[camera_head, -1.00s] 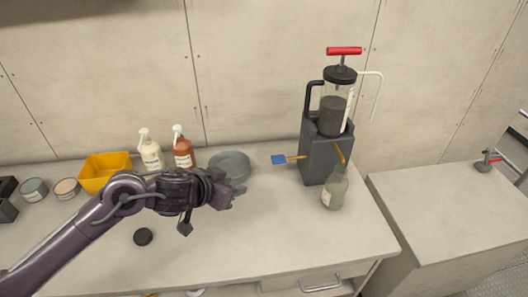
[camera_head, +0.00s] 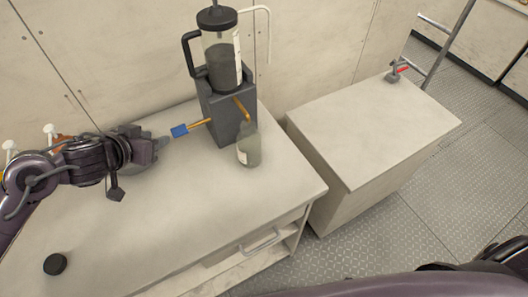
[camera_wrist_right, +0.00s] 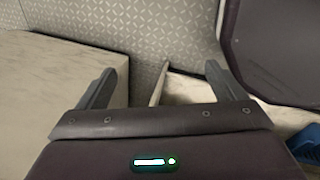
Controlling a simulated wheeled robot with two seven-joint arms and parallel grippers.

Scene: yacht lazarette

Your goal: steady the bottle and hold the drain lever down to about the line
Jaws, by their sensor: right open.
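The bottle (camera_head: 248,150), greenish and clear with a pale label, stands upright on the bench below an orange spout on the dark dispenser (camera_head: 222,112). The drain lever (camera_head: 181,131) is an orange rod with a blue end, sticking out left of the dispenser. A fill line on the bottle cannot be made out. My left gripper (camera_head: 157,149) is just left of the lever's blue end, seemingly apart from it; its jaw opening is unclear. My right gripper (camera_wrist_right: 160,85) is open and empty in the right wrist view, away from the bottle.
A black round cap (camera_head: 55,264) lies on the bench (camera_head: 165,215). Pump bottles (camera_head: 50,130) stand behind my left arm. A lower counter (camera_head: 365,130) lies to the right across a narrow gap, with a red-handled fitting (camera_head: 398,72). The bench front right is clear.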

